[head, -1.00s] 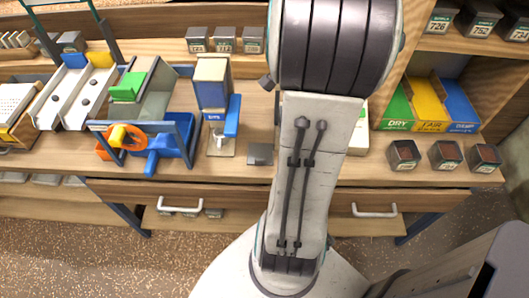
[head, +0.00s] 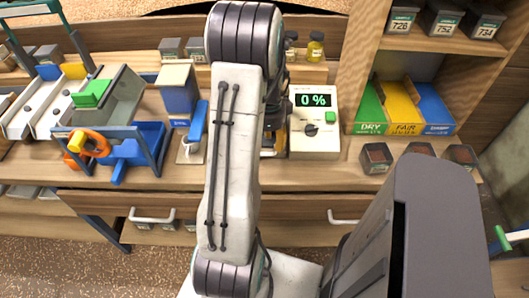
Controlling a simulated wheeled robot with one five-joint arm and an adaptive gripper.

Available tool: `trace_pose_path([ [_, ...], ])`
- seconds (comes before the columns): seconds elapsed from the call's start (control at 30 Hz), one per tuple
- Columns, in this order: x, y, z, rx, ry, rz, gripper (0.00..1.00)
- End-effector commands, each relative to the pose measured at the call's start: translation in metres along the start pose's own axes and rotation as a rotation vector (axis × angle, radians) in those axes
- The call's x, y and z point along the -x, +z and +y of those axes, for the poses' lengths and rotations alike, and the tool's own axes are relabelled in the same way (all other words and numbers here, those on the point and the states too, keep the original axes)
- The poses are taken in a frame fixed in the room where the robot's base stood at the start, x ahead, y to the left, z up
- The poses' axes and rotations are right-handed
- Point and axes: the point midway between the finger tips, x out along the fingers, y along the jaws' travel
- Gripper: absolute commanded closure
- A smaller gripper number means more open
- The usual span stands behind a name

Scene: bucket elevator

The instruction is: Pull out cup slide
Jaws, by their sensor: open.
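A blue dispenser (head: 181,95) with a wooden top and a blue lever (head: 196,122) stands on the bench, left of my arm. A small white cup (head: 190,147) sits low at its front on a pale base. I cannot tell for sure which part is the cup slide. My gripper (head: 276,132) is mostly hidden behind my arm. Its dark parts show between the arm and a white meter (head: 316,135) reading 0 %. It is open, to the right of the dispenser and apart from it. I see nothing held in it.
Left of the dispenser stands a blue-framed machine (head: 146,145) with an orange wheel (head: 88,143). Green, yellow and blue bins (head: 403,108) and dark sample boxes (head: 376,157) are at the right. A drawer handle (head: 152,216) sticks out below the bench.

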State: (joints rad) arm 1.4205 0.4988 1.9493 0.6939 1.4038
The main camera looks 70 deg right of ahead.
Motion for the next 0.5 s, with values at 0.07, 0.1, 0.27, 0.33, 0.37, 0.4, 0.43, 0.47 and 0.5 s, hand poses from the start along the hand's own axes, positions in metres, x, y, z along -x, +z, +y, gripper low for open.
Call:
trace_pose_path([
  [0.07,-0.011,0.001,0.001,0.001,0.004,-0.001,0.56],
  [0.1,-0.017,0.001,0.001,0.002,0.004,-0.001,0.56],
  [0.27,-0.034,0.001,0.001,0.003,0.003,0.000,0.56],
  [0.33,-0.039,0.001,0.000,0.003,0.002,0.000,0.56],
  [0.37,-0.041,0.001,0.000,0.003,0.002,0.000,0.56],
  [0.4,-0.043,0.001,0.000,0.003,0.001,0.000,0.56],
  [0.43,-0.045,0.001,0.000,0.003,0.001,0.000,0.56],
  [0.47,-0.046,0.001,0.000,0.003,0.001,0.000,0.56],
  [0.5,-0.047,0.001,0.000,0.003,0.001,0.000,0.56],
])
